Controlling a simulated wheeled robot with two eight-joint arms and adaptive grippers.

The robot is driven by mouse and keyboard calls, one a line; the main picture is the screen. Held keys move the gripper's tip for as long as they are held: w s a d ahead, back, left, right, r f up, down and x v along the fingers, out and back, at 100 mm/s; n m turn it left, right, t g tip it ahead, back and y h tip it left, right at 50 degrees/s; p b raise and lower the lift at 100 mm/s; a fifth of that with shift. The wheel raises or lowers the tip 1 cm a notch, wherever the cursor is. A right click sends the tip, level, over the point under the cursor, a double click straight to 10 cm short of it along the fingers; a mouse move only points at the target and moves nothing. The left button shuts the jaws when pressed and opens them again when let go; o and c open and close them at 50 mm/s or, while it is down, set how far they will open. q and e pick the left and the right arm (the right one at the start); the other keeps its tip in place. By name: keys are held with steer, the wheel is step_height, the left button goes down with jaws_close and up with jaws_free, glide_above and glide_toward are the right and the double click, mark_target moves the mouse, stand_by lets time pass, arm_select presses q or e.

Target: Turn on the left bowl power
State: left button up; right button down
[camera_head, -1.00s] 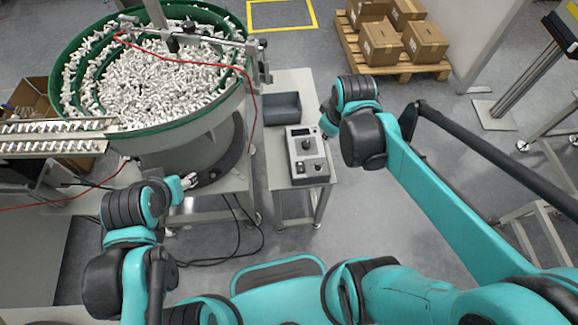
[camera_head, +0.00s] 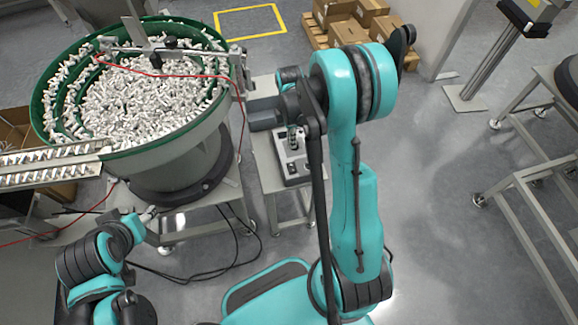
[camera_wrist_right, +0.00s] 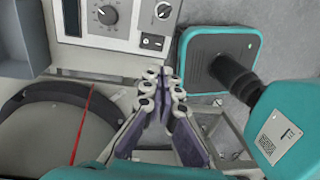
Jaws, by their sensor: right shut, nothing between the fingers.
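The vibratory bowl (camera_head: 205,130), green-rimmed and full of small white parts, stands at the left in the head view. The grey control box (camera_head: 297,178) sits on a small stand right of it, partly hidden by my right arm. In the right wrist view the box (camera_wrist_right: 115,40) shows a large black knob (camera_wrist_right: 107,14), a smaller knob (camera_wrist_right: 163,10) and a black rocker switch (camera_wrist_right: 152,42) near its lower right corner. My right gripper (camera_head: 295,140) is shut and empty; its fingertips (camera_wrist_right: 164,88) show just below the switch, apart from it. My left gripper (camera_head: 149,213) is small near the bowl's base.
A dark grey bin (camera_head: 262,112) sits behind the box on the same stand. Cartons (camera_head: 372,12) on a pallet stand at the back. A metal frame (camera_head: 530,185) is at the right, with open floor between.

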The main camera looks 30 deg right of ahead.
mark_target(293, 171)
steer(key=f+b, duration=0.1)
steer(key=f, duration=0.3)
steer(key=s+f+b, duration=0.1)
steer(key=f+b, duration=0.1)
steer(key=f, duration=0.3)
steer(key=f+b, duration=0.1)
steer(key=f, duration=0.4)
steer(key=shift+s+a+b, duration=0.2)
steer(key=shift+s+b, duration=0.15)
steer(key=shift+b, duration=0.05)
steer(key=shift+r, duration=0.1)
